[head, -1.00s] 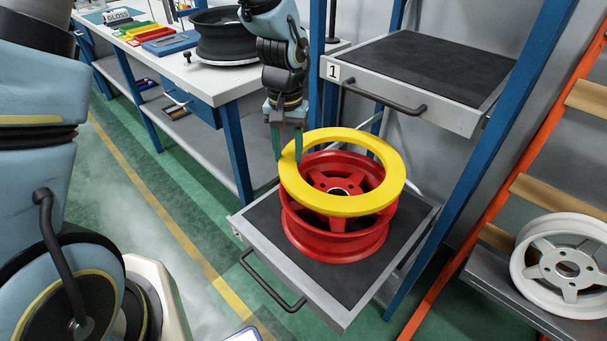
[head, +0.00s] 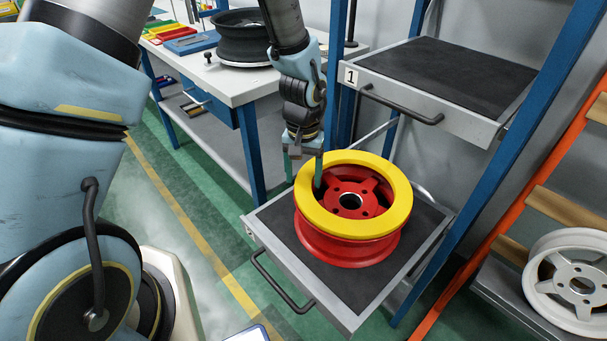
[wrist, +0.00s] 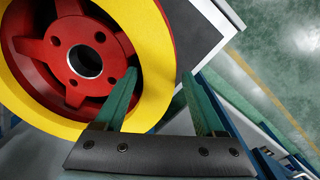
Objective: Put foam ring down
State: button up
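The yellow foam ring (head: 400,205) lies flat on top of the red wheel (head: 352,247), roughly centred on it, with the red spokes and hub showing through its hole. The wheel lies on the pulled-out lower shelf tray (head: 270,228). My gripper (head: 306,172) points down at the ring's far left edge, one finger inside the hole and one outside. In the wrist view, the ring (wrist: 152,62) passes between my green fingers (wrist: 160,75). A gap shows beside the outer finger, and the fingers look open.
An upper shelf (head: 440,75) marked 1 stands above and behind the wheel, between blue posts. A white workbench (head: 235,85) with a dark wheel (head: 243,45) is at the back left. A white wheel (head: 575,280) sits on an orange rack at right.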

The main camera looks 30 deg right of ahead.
notch_tip(320, 180, up, 12)
jog(key=b, duration=0.2)
jog(key=w+a+r+n, duration=0.1)
jog(key=w+a+n, duration=0.15)
jog(key=a, duration=0.65)
jog(key=w+a+r+n, duration=0.1)
jog(key=w+a, duration=0.3)
jog(key=a, duration=0.4)
jog(key=s+a+n+t, duration=0.1)
jog(key=a+n, duration=0.3)
jog(key=a, duration=1.1)
jog(key=shift+s+a+t, duration=0.3)
jog(key=shift+s, duration=0.1)
